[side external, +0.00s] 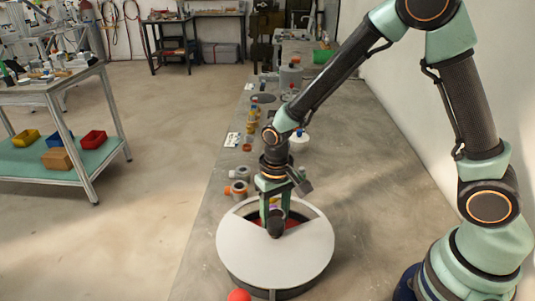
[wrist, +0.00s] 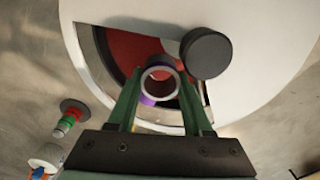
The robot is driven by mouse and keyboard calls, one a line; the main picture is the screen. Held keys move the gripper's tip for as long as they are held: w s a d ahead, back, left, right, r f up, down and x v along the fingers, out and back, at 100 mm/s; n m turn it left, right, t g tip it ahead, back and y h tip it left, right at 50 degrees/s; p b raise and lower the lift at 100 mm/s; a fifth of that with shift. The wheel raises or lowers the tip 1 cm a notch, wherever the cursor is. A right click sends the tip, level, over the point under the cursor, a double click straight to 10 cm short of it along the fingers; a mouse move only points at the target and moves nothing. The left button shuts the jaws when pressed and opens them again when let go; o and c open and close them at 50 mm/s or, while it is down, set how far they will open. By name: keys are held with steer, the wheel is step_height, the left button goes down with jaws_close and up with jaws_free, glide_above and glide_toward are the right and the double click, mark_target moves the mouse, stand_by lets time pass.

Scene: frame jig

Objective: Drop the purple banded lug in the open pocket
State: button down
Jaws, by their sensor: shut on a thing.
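The purple banded lug (wrist: 149,98) is a short hollow ring with a pale rim, held between the two green fingers of my gripper (wrist: 158,88). In the side external view my gripper (side external: 275,208) points down at the far part of a round drum, and the lug is mostly hidden there. The drum has a white lid (side external: 275,252) with a black knob (wrist: 206,53). A gap in the lid shows the open pocket (wrist: 125,48), with a red floor and dark walls. In the wrist view the lug overlaps this gap, close beside the knob; its exact height is unclear.
Small round parts (side external: 238,188) stand left of the drum on the grey bench (side external: 375,215). A red ball-like thing (side external: 239,295) is at the drum's near side. More parts line the bench behind. The bench right of the drum is clear.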

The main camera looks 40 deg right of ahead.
steer(key=shift+c, duration=0.4)
jaws_free()
step_height(320, 180, up, 9)
stand_by(1.1)
stand_by(0.6)
steer(key=s+d+r+n+t, duration=0.2)
steer(key=s+d+r+t, duration=0.3)
steer(key=r, duration=0.7)
steer(key=s+d, duration=0.2)
steer(key=d, duration=0.2)
steer(key=shift+s+d+t, duration=0.25)
steer(key=shift+d+t, duration=0.05)
steer(key=shift+d, duration=0.1)
